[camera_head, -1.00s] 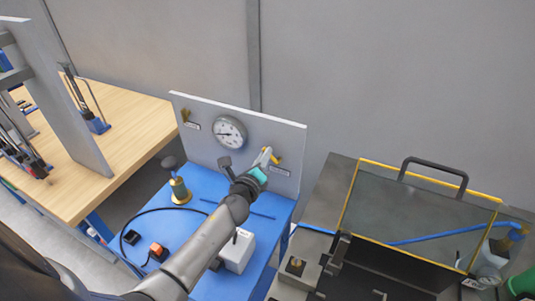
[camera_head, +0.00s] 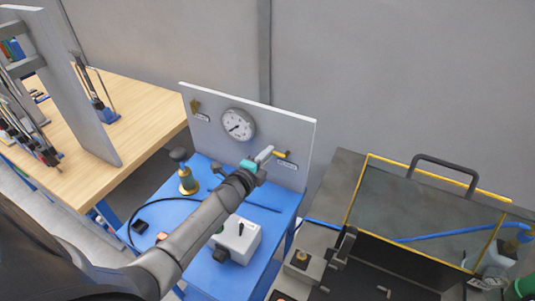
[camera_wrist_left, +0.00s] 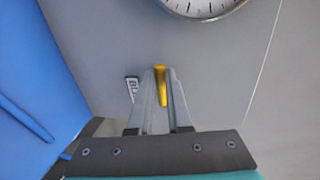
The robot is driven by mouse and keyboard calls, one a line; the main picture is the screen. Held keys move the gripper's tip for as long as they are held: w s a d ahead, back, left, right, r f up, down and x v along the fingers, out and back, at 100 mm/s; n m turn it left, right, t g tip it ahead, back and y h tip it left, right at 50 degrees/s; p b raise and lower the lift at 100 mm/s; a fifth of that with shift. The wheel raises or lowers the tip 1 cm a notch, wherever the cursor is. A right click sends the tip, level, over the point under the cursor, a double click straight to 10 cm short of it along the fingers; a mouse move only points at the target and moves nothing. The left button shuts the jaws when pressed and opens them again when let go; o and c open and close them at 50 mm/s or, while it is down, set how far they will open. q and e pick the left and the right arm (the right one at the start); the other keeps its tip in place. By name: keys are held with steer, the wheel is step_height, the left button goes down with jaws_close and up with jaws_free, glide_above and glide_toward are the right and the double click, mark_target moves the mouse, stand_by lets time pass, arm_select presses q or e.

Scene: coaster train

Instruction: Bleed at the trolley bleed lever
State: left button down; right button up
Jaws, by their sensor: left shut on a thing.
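The trolley has a grey upright panel (camera_head: 300,139) with a yellow bleed lever (camera_head: 282,153) on its right side, above a small label (camera_head: 287,165). My left gripper (camera_head: 268,153) reaches the lever from the front left. In the left wrist view its two fingers are shut on the yellow lever (camera_wrist_left: 160,82), which shows between them; a label (camera_wrist_left: 132,87) is partly hidden beside the fingers. A round white gauge (camera_head: 238,124) sits left of the lever, its needle pointing to the lower left. My right gripper is out of view.
A second brass fitting (camera_head: 195,106) is at the panel's upper left. The blue trolley top (camera_head: 200,208) holds a brass-based knob (camera_head: 188,181) and a white box (camera_head: 236,240). A wooden bench (camera_head: 140,115) is left; a yellow-framed clear guard (camera_head: 430,205) is right.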

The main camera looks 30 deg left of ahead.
arm_select(q)
steer(key=shift+f, duration=0.15)
stand_by(0.4)
steer(key=c, duration=0.9)
jaws_free()
steer(key=shift+o, duration=0.2)
steer(key=shift+s, duration=0.1)
steer(key=a+v, duration=0.1)
steer(key=v, duration=1.4)
steer(key=shift+d, duration=0.35)
